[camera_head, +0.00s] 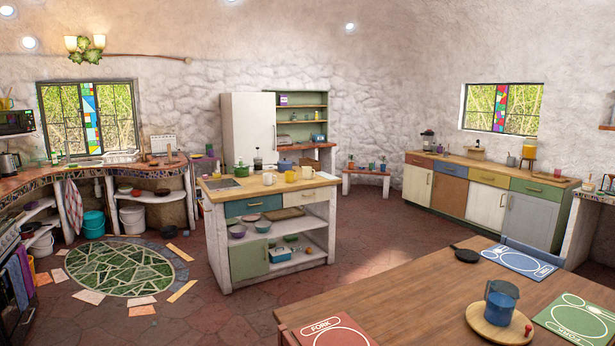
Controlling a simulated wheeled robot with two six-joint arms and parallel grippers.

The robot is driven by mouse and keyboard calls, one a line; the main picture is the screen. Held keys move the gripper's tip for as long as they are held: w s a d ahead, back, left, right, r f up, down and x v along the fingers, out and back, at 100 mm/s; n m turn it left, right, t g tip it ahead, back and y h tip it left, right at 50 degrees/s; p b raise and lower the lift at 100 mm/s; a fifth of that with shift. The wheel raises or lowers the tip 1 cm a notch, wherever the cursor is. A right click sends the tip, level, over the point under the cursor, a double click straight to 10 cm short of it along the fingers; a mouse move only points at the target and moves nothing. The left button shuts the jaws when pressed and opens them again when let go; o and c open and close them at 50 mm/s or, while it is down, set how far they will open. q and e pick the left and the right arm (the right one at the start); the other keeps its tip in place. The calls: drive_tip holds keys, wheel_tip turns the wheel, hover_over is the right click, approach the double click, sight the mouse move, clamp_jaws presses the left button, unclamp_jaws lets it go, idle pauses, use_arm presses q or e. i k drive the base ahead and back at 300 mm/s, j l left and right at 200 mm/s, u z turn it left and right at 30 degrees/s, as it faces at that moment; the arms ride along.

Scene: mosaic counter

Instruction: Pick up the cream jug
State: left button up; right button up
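Several small cream or pale yellow vessels stand on the wooden top of the kitchen island: one cream vessel (268,179) near the middle, a pale one (290,176) beside it, and a larger cream one (307,172) toward the right end. They are too small to tell for sure which is the cream jug. All look upright and apart from any gripper. Neither of my grippers is in view.
The island (249,280) stands mid-room with a green pot (240,171) on top. A wooden table (400,300) fills the lower right, holding a blue pot (501,301) and placemats. Red floor (215,325) is open left of the table, around a green mosaic (120,270).

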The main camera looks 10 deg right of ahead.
sight(306, 170)
drive_tip(key=i+j+u, duration=0.2)
drive_tip(key=i+j, duration=0.3)
drive_tip(key=i+j+u, duration=0.25)
drive_tip(key=i+j, duration=0.15)
drive_tip(key=i+j+u, duration=0.2)
drive_tip(key=i, duration=0.5)
drive_tip(key=i+j+z, duration=0.1)
drive_tip(key=i, duration=0.8)
drive_tip(key=i+j+z, duration=0.1)
drive_tip(key=i, duration=0.8)
drive_tip(key=i+l+z, duration=0.15)
drive_tip(key=i+z, duration=0.3)
drive_tip(key=i+j+z, duration=0.1)
drive_tip(key=i+z, duration=0.4)
drive_tip(key=i+j+z, duration=0.3)
drive_tip(key=i+z, duration=0.15)
drive_tip(key=i, duration=0.15)
drive_tip(key=i+l+z, duration=0.2)
drive_tip(key=i+z, duration=0.65)
drive_tip(key=i+j+z, duration=0.1)
drive_tip(key=i+z, duration=0.35)
drive_tip(key=i+l+u, duration=0.4)
drive_tip(key=i, duration=0.4)
drive_tip(key=i+l+u, duration=0.45)
drive_tip(key=i, duration=0.3)
drive_tip(key=i+l+u, duration=0.4)
drive_tip(key=i+l, duration=0.25)
